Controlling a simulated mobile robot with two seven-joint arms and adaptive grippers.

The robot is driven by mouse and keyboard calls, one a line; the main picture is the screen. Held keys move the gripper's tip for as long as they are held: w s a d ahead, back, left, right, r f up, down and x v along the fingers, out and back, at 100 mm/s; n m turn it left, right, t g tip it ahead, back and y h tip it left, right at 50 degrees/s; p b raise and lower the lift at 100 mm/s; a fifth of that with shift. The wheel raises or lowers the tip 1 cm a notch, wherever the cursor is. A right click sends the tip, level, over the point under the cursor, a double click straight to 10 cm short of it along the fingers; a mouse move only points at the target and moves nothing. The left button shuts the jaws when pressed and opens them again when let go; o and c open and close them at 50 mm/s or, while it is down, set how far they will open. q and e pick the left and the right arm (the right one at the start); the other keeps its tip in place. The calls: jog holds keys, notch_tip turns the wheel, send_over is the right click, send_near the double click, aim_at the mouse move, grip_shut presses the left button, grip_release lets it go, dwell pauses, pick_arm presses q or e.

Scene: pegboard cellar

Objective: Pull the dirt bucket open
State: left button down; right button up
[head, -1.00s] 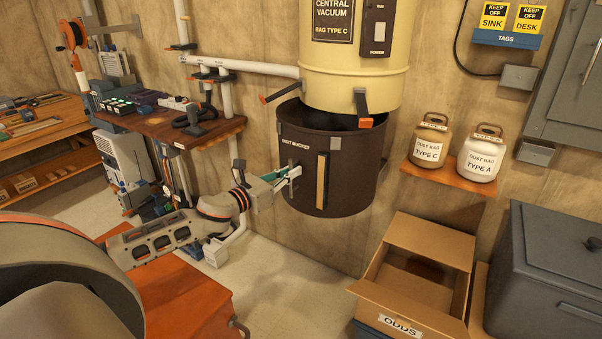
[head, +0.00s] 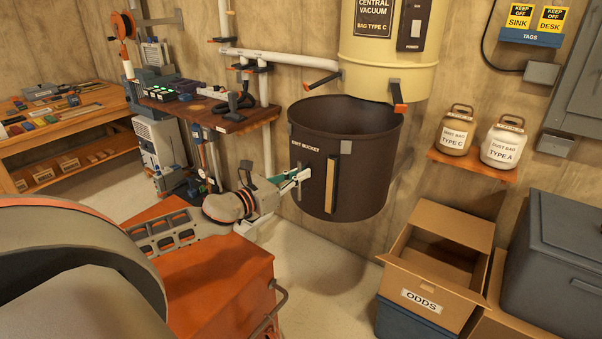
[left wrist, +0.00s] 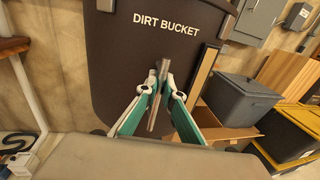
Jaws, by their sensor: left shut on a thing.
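The dirt bucket (head: 372,180) is a dark brown tub with a tan vertical strip and a grey metal handle bar on its front. It hangs out from under the cream central vacuum drum (head: 392,50), with its open top showing. In the left wrist view the bucket (left wrist: 125,60) fills the middle, with its label readable. My left gripper (head: 299,178) reaches in from the left and is shut on the handle. In the left wrist view, its teal-and-white fingers (left wrist: 160,92) close around the handle bar (left wrist: 153,118). My right gripper is not in view.
An orange cabinet (head: 215,275) stands in front at the left, under my left arm. An open cardboard box (head: 432,303) and a grey bin (head: 560,262) stand at the right. Two dust bag jars sit on a wall shelf (head: 472,171). Bare floor lies below the bucket.

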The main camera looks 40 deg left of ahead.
pick_arm(q)
jog(key=shift+s, duration=0.15)
jog(key=c, duration=2.2)
grip_release()
jog(key=s, duration=0.4)
jog(key=s+a, duration=0.1)
jog(key=s, duration=0.7)
jog(key=shift+a, duration=0.4)
